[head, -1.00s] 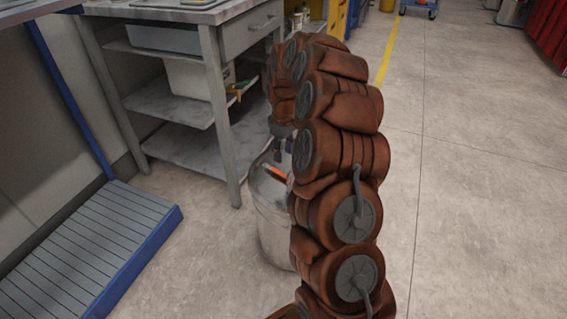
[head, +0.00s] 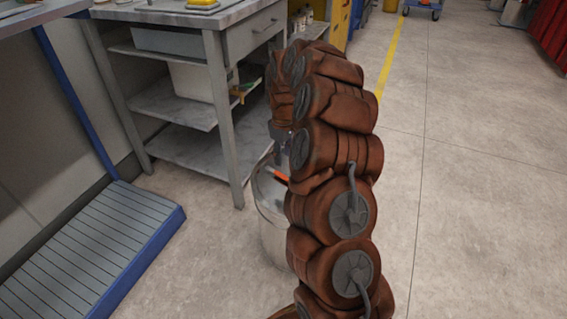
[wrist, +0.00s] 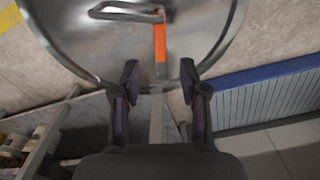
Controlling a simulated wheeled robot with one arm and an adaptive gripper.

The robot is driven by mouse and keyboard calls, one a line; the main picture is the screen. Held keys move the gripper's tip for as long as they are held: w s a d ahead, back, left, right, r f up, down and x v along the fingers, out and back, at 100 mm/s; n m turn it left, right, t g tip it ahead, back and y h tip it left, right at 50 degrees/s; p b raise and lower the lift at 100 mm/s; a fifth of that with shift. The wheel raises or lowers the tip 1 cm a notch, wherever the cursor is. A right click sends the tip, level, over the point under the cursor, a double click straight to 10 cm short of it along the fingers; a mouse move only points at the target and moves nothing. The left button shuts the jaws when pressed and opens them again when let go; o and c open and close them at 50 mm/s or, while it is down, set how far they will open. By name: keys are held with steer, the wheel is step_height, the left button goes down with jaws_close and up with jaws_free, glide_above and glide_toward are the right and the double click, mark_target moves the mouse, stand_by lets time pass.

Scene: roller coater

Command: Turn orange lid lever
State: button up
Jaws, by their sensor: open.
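The orange lid lever (wrist: 160,48) lies on the round metal lid (wrist: 205,35) of a metal drum, in the upper middle of the wrist view. Its orange end also shows in the head view (head: 281,176), on top of the drum (head: 270,225). A looped metal handle (wrist: 125,11) sits on the lid beside the lever. My gripper (wrist: 159,78) is open and empty. In the wrist view its two fingers stand apart on either side of the line of the lever, near the lid's rim. My arm hides the right side of the drum in the head view.
A metal workbench (head: 213,70) with shelves stands behind the drum on the left. A blue-edged slatted platform (head: 95,250) is on the floor at lower left. The concrete floor (head: 480,190) on the right is clear.

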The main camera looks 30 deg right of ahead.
mark_target(283, 176)
step_height(283, 176, down, 8)
steer(key=shift+f+b, duration=0.1)
steer(key=shift+b, duration=1)
jaws_close()
